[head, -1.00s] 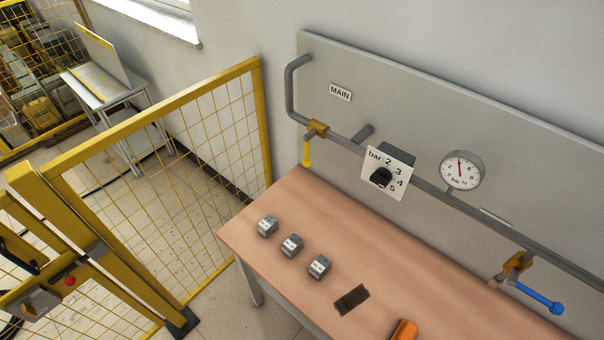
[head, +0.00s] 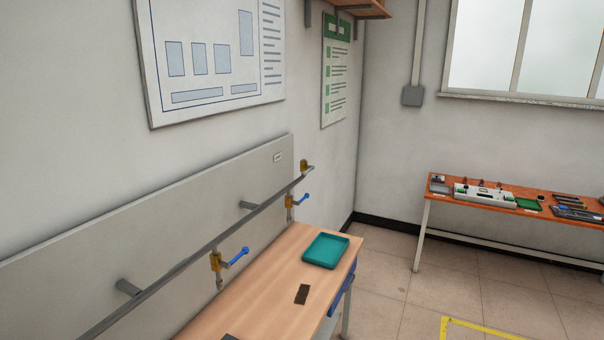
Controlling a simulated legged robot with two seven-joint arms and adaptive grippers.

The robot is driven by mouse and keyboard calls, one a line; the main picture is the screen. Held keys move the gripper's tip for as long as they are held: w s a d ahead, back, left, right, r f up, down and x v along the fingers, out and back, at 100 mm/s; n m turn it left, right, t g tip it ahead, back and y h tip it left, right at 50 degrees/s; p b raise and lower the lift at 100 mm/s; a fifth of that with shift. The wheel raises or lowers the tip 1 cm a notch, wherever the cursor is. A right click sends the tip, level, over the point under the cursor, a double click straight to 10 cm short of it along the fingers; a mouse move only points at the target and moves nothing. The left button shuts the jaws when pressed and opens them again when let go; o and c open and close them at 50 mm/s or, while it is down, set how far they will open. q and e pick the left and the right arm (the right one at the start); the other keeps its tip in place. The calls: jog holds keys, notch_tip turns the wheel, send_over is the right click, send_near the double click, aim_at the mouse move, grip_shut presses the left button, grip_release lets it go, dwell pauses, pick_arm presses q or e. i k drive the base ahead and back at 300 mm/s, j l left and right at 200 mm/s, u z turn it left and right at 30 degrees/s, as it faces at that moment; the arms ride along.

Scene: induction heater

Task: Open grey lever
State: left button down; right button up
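No grey lever can be made out clearly in the head view. A grey pipe (head: 190,262) runs along a grey backboard (head: 120,245) above a wooden workbench. One brass valve (head: 215,261) on it has a blue lever (head: 238,256) pointing right. Neither of my grippers is in view.
The workbench (head: 255,290) bears a teal tray (head: 326,251) and a dark flat patch (head: 302,294).

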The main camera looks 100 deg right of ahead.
aim_at(310, 168)
jog(key=k+z, duration=0.1)
jog(key=z, duration=0.35)
jog(key=k+z, duration=0.1)
jog(key=z, duration=0.35)
jog(key=l+z, duration=0.1)
jog(key=z, duration=0.35)
jog(key=l+z, duration=0.25)
jog(key=z, duration=0.2)
jog(key=i+l+z, duration=0.1)
jog(key=z, duration=0.35)
jog(key=i+l+z, duration=0.15)
jog(key=z, duration=0.3)
jog(key=i+l+z, duration=0.15)
jog(key=z, duration=0.25)
jog(key=i+l, duration=0.1)
jog(key=u, duration=2.9)
